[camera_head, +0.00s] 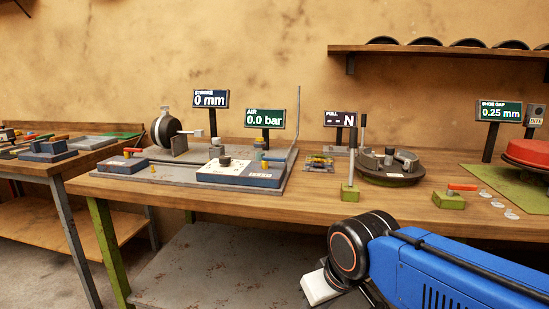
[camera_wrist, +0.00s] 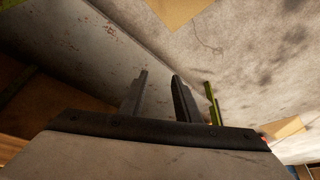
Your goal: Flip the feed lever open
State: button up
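A lever with a red-orange handle (camera_head: 134,150) lies roughly flat on a small blue block (camera_head: 122,165) at the left end of the grey plate. A second orange-handled lever (camera_head: 462,187) sits on a green block (camera_head: 448,200) at the right of the bench. No readable label tells which is the feed lever. The air display (camera_head: 264,118) reads 0.0 bar. My gripper is low in front of the bench, apart from both levers; its fingers are hidden in the head view. In the wrist view my gripper (camera_wrist: 160,76) has two dark fingers apart with nothing between them.
An upright dark lever (camera_head: 363,135) stands midway. A side table (camera_head: 40,170) is at the left.

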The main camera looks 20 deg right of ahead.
jog(key=shift+w+d+r, duration=0.1)
jog(key=shift+w+r, duration=0.65)
jog(key=shift+r, duration=0.25)
grip_shut()
jog(key=w+d+r+m, duration=0.2)
jog(key=w+d+r, duration=0.1)
jog(key=w+r, duration=0.7)
jog(key=w+d+r+m+g+h, duration=0.1)
jog(key=w+d+r+m, duration=0.1)
jog(key=w+r, duration=0.8)
jog(key=w+d+r+m+h, duration=0.1)
jog(key=w+d+r+m, duration=0.2)
jog(key=w+r, duration=0.7)
jog(key=w+d, duration=0.1)
jog(key=w, duration=0.7)
jog(key=shift+w+d+r+g, duration=0.15)
jog(key=shift+d+r+g, duration=0.2)
jog(key=shift+g, duration=0.05)
